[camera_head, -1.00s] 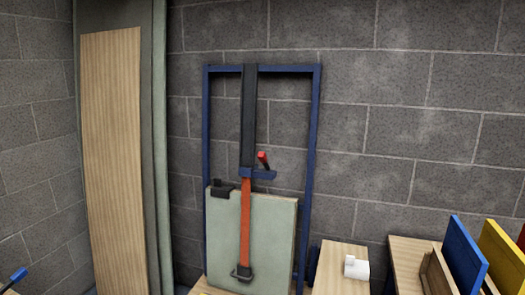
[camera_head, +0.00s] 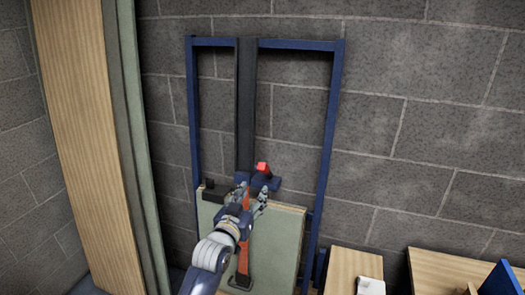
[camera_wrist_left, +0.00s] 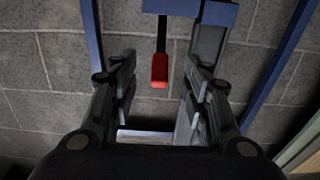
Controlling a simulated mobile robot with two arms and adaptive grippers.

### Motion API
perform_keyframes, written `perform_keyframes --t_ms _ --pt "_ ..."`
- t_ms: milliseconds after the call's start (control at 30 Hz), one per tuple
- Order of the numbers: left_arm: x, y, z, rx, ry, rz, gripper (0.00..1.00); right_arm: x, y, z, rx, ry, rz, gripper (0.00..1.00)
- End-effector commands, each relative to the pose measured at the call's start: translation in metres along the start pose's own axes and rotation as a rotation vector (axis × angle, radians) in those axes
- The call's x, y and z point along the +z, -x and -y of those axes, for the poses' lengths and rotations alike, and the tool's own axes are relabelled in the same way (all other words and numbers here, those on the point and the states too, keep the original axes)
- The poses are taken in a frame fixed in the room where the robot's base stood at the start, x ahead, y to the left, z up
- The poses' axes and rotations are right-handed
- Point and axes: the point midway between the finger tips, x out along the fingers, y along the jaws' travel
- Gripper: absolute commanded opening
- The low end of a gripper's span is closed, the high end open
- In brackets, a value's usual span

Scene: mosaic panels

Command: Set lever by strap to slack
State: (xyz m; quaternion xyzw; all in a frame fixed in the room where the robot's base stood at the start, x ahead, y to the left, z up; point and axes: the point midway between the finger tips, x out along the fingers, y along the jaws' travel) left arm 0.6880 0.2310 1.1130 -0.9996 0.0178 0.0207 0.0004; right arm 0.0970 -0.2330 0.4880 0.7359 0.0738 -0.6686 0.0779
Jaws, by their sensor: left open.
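The lever has a red grip (camera_head: 263,168) on a blue bracket, beside the dark upright rail (camera_head: 246,100). In the left wrist view the red grip (camera_wrist_left: 159,72) hangs from a black shaft in the gap between the fingers, apart from both. An orange strap (camera_head: 243,262) runs down from the bracket across a pale green panel (camera_head: 277,240) to a dark hook (camera_head: 240,284). My left gripper (camera_head: 251,193) is open just below the lever, and hides part of the strap and bracket. My right gripper is not in view.
A blue frame (camera_head: 335,100) surrounds the rail against the grey block wall. A tall wooden board (camera_head: 85,130) leans at the left. Wooden blocks and a white item (camera_head: 370,287) are at the lower right. The wall right of the frame is clear.

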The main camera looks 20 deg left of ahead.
Motion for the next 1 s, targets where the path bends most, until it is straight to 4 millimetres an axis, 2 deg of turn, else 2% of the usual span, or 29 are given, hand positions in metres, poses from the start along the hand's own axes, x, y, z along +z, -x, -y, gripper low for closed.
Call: perform_keyframes --t_ms 33,67,200,500,567,667,900,1000 --pt "-0.014 0.001 0.001 -0.001 0.002 -0.018 0.43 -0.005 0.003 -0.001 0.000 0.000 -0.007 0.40" --pt "-0.019 0.001 0.001 -0.001 0.002 -0.025 0.43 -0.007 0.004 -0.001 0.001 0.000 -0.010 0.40" --pt "-0.026 -0.004 0.001 -0.002 0.003 -0.037 0.43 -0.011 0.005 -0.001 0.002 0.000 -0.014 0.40" --pt "-0.029 -0.043 0.001 -0.001 0.003 -0.036 0.43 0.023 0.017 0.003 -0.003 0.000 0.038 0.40" --pt "-0.028 -0.052 0.001 -0.001 0.003 -0.035 0.43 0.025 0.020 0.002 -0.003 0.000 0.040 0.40" --pt "-0.029 -0.066 0.001 -0.001 0.003 -0.035 0.43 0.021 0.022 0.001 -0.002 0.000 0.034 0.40" --pt "-0.028 -0.093 0.001 -0.001 0.001 -0.035 0.43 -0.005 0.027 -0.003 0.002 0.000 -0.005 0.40" --pt "-0.028 -0.100 0.001 -0.001 0.002 -0.035 0.43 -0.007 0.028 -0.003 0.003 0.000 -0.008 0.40"
